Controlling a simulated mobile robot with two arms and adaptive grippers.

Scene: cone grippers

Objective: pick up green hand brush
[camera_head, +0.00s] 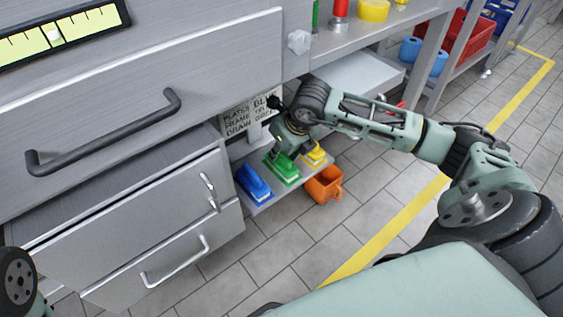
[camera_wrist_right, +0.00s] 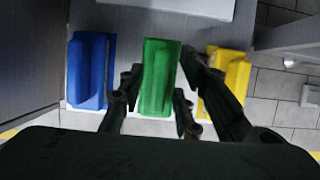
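The green hand brush (camera_head: 283,170) lies on a low shelf between a blue brush (camera_head: 254,183) and a yellow brush (camera_head: 315,155). In the right wrist view the green brush (camera_wrist_right: 158,77) stands between the fingers of my right gripper (camera_wrist_right: 155,100). The fingers are spread on both sides of it, with a gap visible at least on the right. In the head view my right gripper (camera_head: 284,153) is right above the green brush and hides its far end. My left gripper is out of view; only a part of my left arm shows at the lower left edge.
The blue brush (camera_wrist_right: 91,70) and yellow brush (camera_wrist_right: 228,82) are close on either side. An orange container (camera_head: 325,185) is at the shelf's right. Grey drawers (camera_head: 130,215) stand left, and a workbench overhangs the shelf. A sign (camera_head: 248,113) is behind. Tiled floor is free in front.

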